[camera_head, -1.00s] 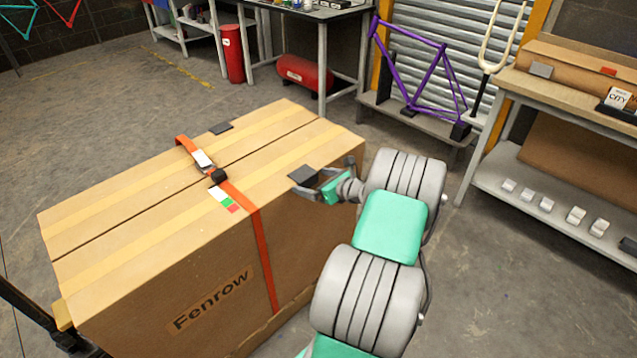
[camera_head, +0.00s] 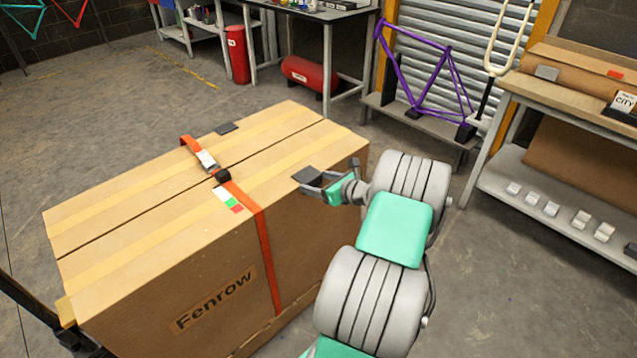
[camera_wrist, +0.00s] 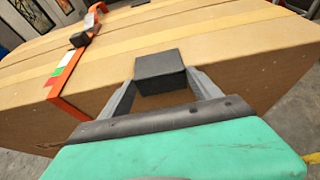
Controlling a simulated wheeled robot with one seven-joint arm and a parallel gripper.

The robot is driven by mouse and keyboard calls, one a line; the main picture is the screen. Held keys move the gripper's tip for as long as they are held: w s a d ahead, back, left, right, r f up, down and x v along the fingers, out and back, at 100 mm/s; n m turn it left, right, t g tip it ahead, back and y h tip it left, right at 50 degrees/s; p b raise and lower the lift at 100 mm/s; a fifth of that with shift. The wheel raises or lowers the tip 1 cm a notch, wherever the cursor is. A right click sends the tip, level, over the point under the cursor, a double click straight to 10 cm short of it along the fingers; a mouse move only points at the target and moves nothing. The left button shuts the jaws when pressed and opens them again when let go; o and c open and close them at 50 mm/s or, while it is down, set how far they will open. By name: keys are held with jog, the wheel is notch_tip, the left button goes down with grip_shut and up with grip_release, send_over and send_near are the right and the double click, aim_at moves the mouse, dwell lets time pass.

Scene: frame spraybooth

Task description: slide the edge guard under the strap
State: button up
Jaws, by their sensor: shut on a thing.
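The edge guard (camera_head: 307,174) is a dark grey piece at the near long top edge of the large cardboard box (camera_head: 120,235). My gripper (camera_head: 315,181) is shut on it, and the wrist view shows the guard (camera_wrist: 160,70) between my two grey fingers (camera_wrist: 160,88). Whether it touches the cardboard is hard to tell. The orange strap (camera_head: 264,250) runs over the box top and down its near side, to the left of the guard and apart from it. The strap also shows at left in the wrist view (camera_wrist: 66,76). A dark buckle (camera_head: 222,175) sits on the strap.
A white, green and red label (camera_head: 228,200) is beside the strap. A workbench (camera_head: 570,95) stands at right, and a purple bike frame (camera_head: 430,70) behind. The box top between guard and strap is clear.

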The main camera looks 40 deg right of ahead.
aim_at(286, 196)
jog(key=shift+c, duration=1.4)
jog(key=shift+a+r+p, duration=0.15)
jog(key=shift+a+p, duration=0.7)
jog(key=shift+a, duration=0.3)
jog(key=shift+s+a+p, duration=0.15)
jog(key=shift+a+p, duration=1.95)
jog(key=shift+a, duration=1.75)
jog(key=o, duration=1.1)
jog(key=shift+s, duration=0.1)
